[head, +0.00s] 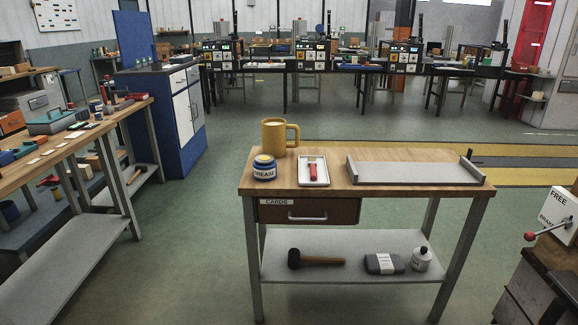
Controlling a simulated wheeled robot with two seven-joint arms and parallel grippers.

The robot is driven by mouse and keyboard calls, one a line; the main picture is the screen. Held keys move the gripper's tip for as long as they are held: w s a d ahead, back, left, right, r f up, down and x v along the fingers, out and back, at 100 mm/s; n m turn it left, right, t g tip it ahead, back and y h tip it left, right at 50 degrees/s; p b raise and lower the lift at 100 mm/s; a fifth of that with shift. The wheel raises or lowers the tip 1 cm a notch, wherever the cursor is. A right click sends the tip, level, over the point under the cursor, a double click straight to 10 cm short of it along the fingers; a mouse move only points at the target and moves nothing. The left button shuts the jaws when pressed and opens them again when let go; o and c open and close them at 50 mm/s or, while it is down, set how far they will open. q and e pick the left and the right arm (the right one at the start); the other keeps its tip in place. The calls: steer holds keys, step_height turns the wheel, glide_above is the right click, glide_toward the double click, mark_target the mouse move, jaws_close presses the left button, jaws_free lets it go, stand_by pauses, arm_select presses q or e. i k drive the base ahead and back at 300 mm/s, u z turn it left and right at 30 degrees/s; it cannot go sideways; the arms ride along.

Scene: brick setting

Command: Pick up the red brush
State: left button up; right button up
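A small white tray (304,182) lies on the wooden top of the workbench (395,156) in front of me. A small red object (313,169) lies in the tray and looks like the red brush; it is too small to make out bristles. A blue and white grease jar (264,170) stands just left of the tray. A yellow mug (273,137) stands behind the jar. Neither of my grippers is in view.
A long grey tray (412,171) with raised ends covers the bench's right side. A drawer (308,212) sits below the top. A mallet (318,261), a grey packet (383,263) and a white bottle (421,259) lie on the lower shelf. Green floor (190,240) is clear at left.

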mark_target(312, 163)
steer(key=u, duration=0.4)
steer(key=i, duration=1.15)
steer(key=z, duration=0.05)
